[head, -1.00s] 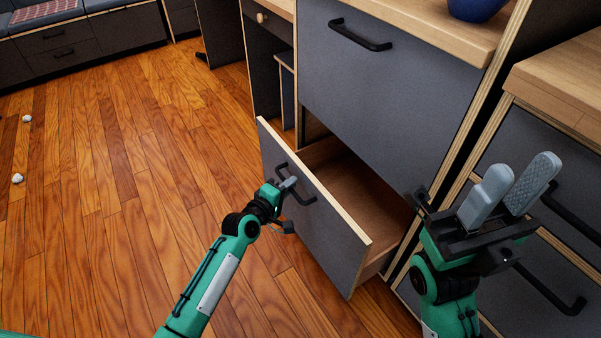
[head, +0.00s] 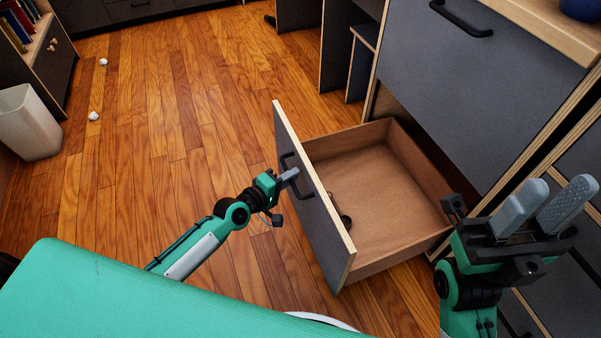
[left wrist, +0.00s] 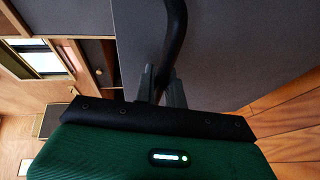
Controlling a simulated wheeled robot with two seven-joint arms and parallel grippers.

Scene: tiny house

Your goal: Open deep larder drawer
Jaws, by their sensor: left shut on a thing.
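The deep larder drawer (head: 388,196) is pulled well out below a grey upper front, and its wooden inside shows. A small dark object (head: 345,220) lies inside near the front panel. My left gripper (head: 292,174) is shut on the black bar handle (head: 288,163) of the drawer's grey front (head: 315,205). In the left wrist view the two fingers (left wrist: 161,88) close around the black handle (left wrist: 174,40). My right gripper (head: 540,205) is raised at the right, its fingers apart and empty, in front of the cabinets.
Another grey front with a black handle (head: 461,20) is shut above the drawer. Wooden floor (head: 190,130) is clear left of the drawer, apart from two small white crumpled bits (head: 94,116). A white bin (head: 30,122) stands at the far left.

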